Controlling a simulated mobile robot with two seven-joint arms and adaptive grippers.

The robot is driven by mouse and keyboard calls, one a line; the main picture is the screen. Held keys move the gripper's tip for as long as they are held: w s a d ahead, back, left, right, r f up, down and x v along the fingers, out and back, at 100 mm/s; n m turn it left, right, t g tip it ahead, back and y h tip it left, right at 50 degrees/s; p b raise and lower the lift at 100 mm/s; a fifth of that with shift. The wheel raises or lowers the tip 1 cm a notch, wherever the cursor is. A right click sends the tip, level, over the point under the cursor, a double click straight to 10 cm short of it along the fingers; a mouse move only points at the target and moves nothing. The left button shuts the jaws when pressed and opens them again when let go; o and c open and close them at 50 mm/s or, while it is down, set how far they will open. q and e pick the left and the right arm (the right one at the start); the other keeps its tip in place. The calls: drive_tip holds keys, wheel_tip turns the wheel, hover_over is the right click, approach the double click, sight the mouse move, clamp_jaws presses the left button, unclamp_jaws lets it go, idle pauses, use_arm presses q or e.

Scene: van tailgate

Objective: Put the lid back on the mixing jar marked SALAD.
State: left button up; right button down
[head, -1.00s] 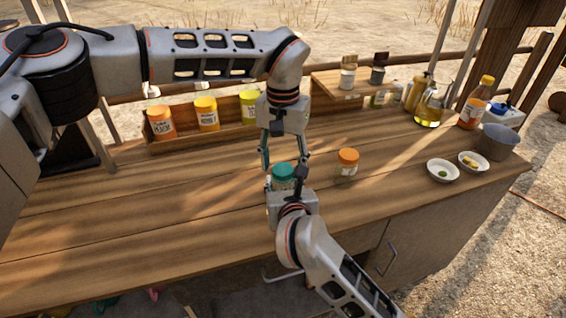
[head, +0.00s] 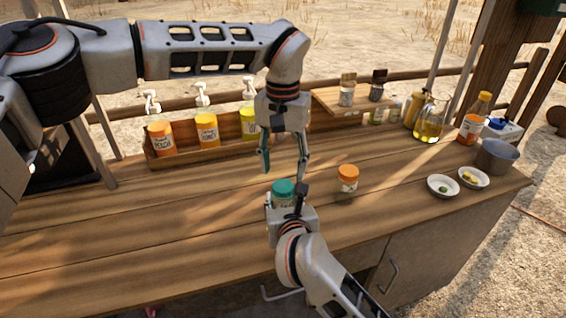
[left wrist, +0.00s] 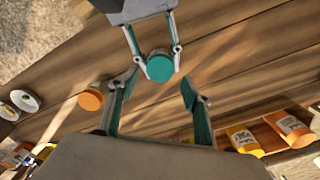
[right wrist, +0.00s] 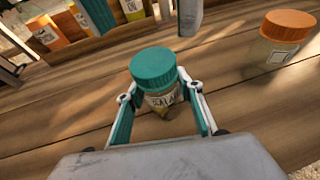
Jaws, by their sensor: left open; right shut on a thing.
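The mixing jar marked SALAD (right wrist: 162,101) stands upright on the counter, with its label facing the right wrist camera. A teal lid (right wrist: 153,66) sits on its mouth and looks level; whether it is screwed tight I cannot tell. The lid also shows in the head view (head: 284,187) and the left wrist view (left wrist: 159,67). My right gripper (head: 285,204) is shut around the jar's body below the lid. My left gripper (head: 283,175) is open and empty, pointing down above the lid and apart from it.
A jar with an orange lid (head: 347,178) stands right of the SALAD jar. A wooden rack (head: 183,150) with several bottles is behind on the left. Two small bowls (head: 443,186) (head: 473,177) and a grey pot (head: 497,156) stand right. The counter's left part is clear.

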use_arm(q)
drive_tip(key=n, duration=0.5)
drive_tip(key=shift+r, duration=0.1)
drive_tip(key=n, duration=0.4)
drive_tip(key=shift+r, duration=0.15)
drive_tip(key=n, duration=0.7)
drive_tip(key=shift+r, duration=0.2)
drive_tip(key=n, duration=0.7)
drive_tip(key=shift+r, duration=0.2)
drive_tip(key=n, duration=0.3)
drive_tip(key=shift+r+n, duration=0.1)
drive_tip(key=shift+n, duration=0.3)
drive_tip(key=n, duration=0.3)
drive_tip(key=shift+r+n, duration=0.1)
drive_tip(key=shift+n, duration=0.2)
drive_tip(key=n, duration=0.5)
drive_tip(key=shift+r, duration=0.15)
drive_tip(key=n, duration=0.7)
drive_tip(key=shift+r, duration=0.2)
drive_tip(key=n, duration=0.7)
drive_tip(key=shift+r+n, duration=0.2)
drive_tip(key=shift+n, duration=0.1)
drive_tip(key=n, duration=0.6)
drive_tip(key=shift+r+n, duration=0.2)
drive_tip(key=shift+n, duration=0.2)
drive_tip(key=shift+f, duration=0.1)
